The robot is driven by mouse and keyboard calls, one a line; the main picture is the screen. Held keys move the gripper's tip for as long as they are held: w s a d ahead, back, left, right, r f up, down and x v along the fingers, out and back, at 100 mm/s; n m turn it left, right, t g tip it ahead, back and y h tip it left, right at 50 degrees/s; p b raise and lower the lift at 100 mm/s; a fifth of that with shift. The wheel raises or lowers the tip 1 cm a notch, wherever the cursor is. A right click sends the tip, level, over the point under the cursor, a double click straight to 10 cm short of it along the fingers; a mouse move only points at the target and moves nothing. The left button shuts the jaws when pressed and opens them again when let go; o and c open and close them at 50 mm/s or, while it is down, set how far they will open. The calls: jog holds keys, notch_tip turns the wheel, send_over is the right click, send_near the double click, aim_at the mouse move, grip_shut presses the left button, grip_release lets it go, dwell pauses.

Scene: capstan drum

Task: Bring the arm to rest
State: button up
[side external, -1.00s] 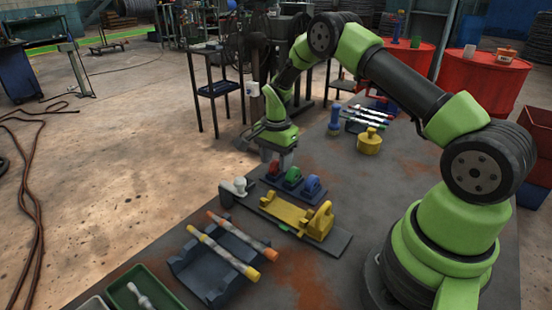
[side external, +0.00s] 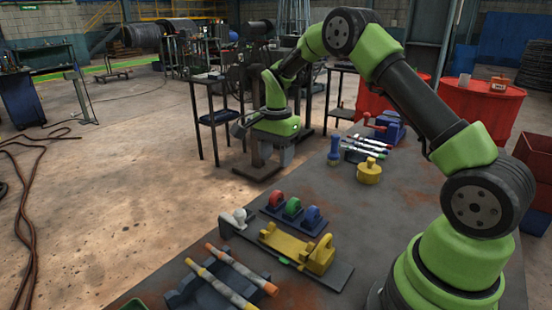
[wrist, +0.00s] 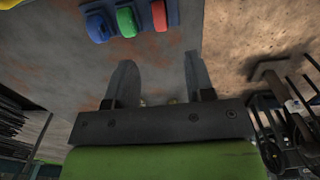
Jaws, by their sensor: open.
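My gripper (wrist: 160,88) shows in the wrist view with its two grey fingers spread apart and nothing between them. In the side external view it (side external: 277,157) hangs raised near the far left edge of the table, its fingers small and partly hidden. Red, green and blue ring-shaped pieces (side external: 292,207) stand in a row on a dark base nearer the camera, clear of my gripper. They also show at the top of the wrist view (wrist: 128,20). A yellow fixture (side external: 300,247) with an upright end lies on a grey plate in front of them.
Two striped rods (side external: 222,275) lie across a dark cradle at the front. A yellow pot (side external: 369,171), a blue upright piece (side external: 334,150), several striped rods (side external: 362,146) and a blue vise-like device (side external: 389,126) stand farther back. The middle tabletop is bare.

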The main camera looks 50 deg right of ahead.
jog(key=s+a+r+n+t, duration=0.2)
jog(key=s+a+r+n, duration=0.15)
jog(key=r, duration=0.35)
jog(key=s+a+r+n+t, duration=0.1)
jog(key=s+a+r+n, duration=0.3)
jog(key=r, duration=0.4)
jog(key=s+a+r+n+t+y, duration=0.1)
jog(key=s+a+n+t, duration=0.1)
jog(key=s, duration=0.6)
jog(key=s+a+r+n+t+y, duration=0.1)
jog(key=s+a+n+t, duration=0.1)
jog(key=s+a+n, duration=0.2)
jog(key=s+a, duration=0.1)
jog(key=s, duration=0.2)
jog(key=shift+s+r, duration=0.3)
jog(key=shift+s, duration=0.05)
jog(key=shift+a+n, duration=0.1)
jog(key=shift+n, duration=0.15)
